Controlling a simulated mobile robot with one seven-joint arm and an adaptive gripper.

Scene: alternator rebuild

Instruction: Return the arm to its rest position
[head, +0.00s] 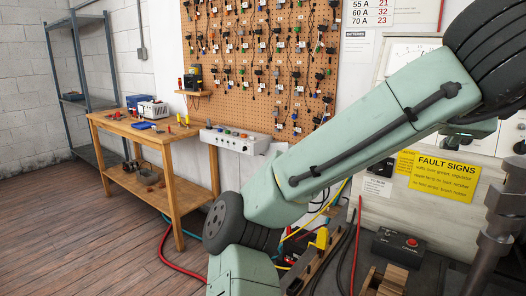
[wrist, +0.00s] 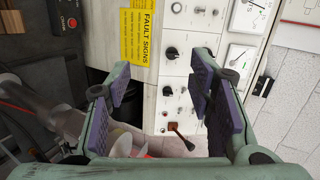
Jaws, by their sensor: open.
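In the wrist view my gripper (wrist: 156,98) is open, with a purple-padded finger on each side. No object is clearly held between the fingers. Beyond them is a white panel with black knobs, switches and dials (wrist: 174,90). A pale rounded thing with some red shows low between the fingers, partly hidden, and I cannot tell what it is.
A yellow fault signs sheet (head: 443,176) is on the test stand at right. A black box with a red button (head: 399,246) sits on the bench, near cables. A control box (head: 235,140), wooden table (head: 150,131), pegboard (head: 262,60) and shelf (head: 75,70) stand behind. Floor at left is clear.

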